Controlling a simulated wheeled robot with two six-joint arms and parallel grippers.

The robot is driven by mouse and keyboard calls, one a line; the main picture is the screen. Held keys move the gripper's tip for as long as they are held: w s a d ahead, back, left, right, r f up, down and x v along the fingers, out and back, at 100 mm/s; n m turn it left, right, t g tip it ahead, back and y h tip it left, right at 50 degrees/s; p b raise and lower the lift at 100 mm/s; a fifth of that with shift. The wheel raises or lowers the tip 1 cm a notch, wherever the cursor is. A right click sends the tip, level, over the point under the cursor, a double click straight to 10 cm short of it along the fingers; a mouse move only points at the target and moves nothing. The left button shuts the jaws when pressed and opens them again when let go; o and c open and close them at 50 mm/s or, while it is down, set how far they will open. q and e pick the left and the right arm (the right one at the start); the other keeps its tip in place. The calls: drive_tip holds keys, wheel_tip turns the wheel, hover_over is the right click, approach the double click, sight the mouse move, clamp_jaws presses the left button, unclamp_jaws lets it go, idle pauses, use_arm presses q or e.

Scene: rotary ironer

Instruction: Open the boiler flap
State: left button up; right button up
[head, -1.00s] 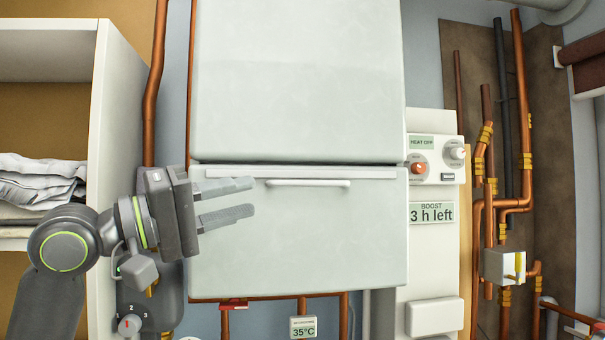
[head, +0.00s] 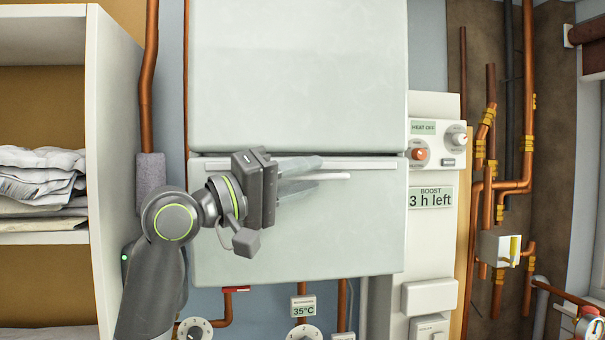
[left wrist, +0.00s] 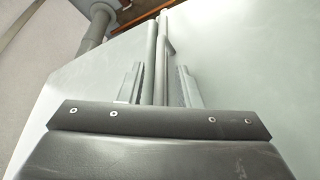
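The boiler flap (head: 300,238) is the pale lower panel of the boiler and looks shut beneath the upper casing. Its white bar handle (head: 338,176) runs level near the top edge, its left part hidden behind my left gripper. My left gripper (head: 314,173) is at the handle, its fingers pointing right. In the left wrist view the left gripper (left wrist: 160,72) is open, with the fingers apart on either side of the handle's line (left wrist: 168,42). I cannot tell whether either finger touches the handle. My right gripper is not in view.
A shelf unit with folded cloths (head: 42,180) stands at the left. A control panel (head: 437,145) with knobs and a boost display (head: 430,198) is right of the boiler. Copper pipes (head: 527,110) run farther right.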

use_arm(q)
drive_tip(key=shift+c, duration=0.4)
clamp_jaws()
drive_tip(key=shift+s+f, duration=0.1)
